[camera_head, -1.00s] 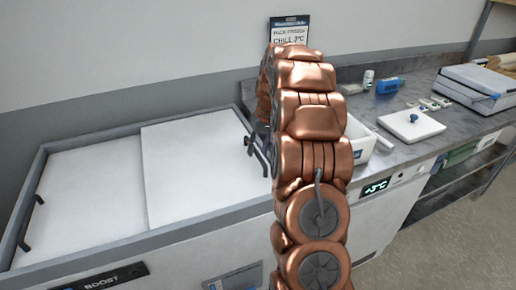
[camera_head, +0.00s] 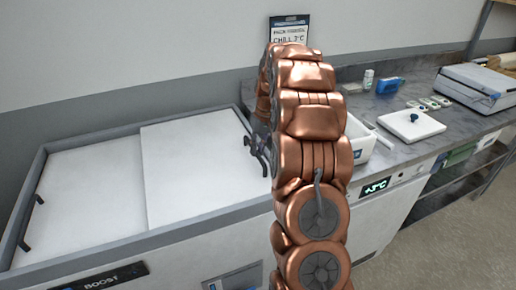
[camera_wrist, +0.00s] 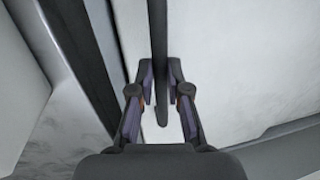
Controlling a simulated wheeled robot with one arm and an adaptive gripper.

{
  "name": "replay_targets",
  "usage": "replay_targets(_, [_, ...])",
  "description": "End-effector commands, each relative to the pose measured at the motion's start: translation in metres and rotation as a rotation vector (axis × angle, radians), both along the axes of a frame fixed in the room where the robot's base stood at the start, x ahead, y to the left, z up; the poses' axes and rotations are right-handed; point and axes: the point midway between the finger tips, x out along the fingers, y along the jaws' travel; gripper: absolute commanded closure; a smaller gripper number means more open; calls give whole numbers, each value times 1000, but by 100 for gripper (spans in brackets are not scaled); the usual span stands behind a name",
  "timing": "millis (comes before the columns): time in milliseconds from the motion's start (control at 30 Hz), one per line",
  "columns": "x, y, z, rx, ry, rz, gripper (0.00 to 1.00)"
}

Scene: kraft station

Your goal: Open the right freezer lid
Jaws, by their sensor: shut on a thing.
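The chest freezer has two flat white lids inside a grey frame (camera_head: 100,248). The right lid (camera_head: 188,165) overlaps the edge of the left lid (camera_head: 90,195), and both cover the freezer. The right lid's dark bar handle is by its right edge; in the wrist view the handle (camera_wrist: 159,45) runs up between my fingers. My gripper (camera_wrist: 160,78) is shut on this handle, with the handle's lower end sticking out between the fingers. In the head view my copper arm hides most of the gripper (camera_head: 260,152); only some dark parts show.
A marble-look counter adjoins on the right, with a white bin (camera_head: 362,140), a white board with a blue knob (camera_head: 411,125), a blue item (camera_head: 390,85) and a pale box (camera_head: 487,83). A wall stands behind the freezer. Floor is clear at lower right.

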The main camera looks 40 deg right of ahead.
Motion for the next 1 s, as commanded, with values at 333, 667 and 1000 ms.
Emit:
replay_targets(333, [17,67,-3,1,-1,8,100])
replay_targets(667, [43,171,-3,2,1,7,100])
replay_targets(1000, [63,246,-1,2,1,4,100])
